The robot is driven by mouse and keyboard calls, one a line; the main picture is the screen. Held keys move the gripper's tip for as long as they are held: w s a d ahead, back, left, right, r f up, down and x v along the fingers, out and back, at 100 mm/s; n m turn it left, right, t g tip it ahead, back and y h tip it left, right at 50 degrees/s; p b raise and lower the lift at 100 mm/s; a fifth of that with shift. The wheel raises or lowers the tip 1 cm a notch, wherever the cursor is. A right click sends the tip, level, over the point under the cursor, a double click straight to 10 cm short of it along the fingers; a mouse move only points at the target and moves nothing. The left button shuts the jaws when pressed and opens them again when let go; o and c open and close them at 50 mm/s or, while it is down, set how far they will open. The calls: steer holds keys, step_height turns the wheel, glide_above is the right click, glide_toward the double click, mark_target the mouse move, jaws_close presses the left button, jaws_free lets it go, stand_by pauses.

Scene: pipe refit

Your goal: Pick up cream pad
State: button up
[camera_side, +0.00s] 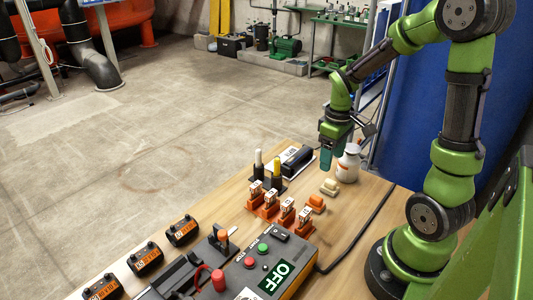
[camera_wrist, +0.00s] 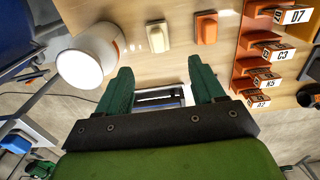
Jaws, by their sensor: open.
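The cream pad (camera_side: 330,187) is a small pale block lying on the wooden table, between the white bottle and an orange pad. It also shows in the wrist view (camera_wrist: 158,37), above and beyond my fingertips. My gripper (camera_side: 326,163) hangs over the table's far edge, above and behind the pad in the side view. In the wrist view its two green fingers (camera_wrist: 164,84) are spread apart with nothing between them. The pad is apart from both fingers.
A white bottle (camera_side: 348,165) stands close beside the cream pad. An orange pad (camera_side: 316,203) lies on its other side. Orange labelled blocks (camera_side: 287,212) stand in a row nearby. A black cable (camera_side: 357,229) runs along the table. A grey OFF box (camera_side: 262,268) is at the front.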

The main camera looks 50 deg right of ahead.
mark_target(330, 181)
steer(key=f, duration=0.9)
steer(key=shift+s+d+f, duration=0.1)
steer(key=shift+s+f, duration=0.1)
steer(key=shift+f, duration=0.1)
steer(key=c, duration=1.1)
step_height(330, 181, up, 10)
steer(key=shift+r, duration=0.1)
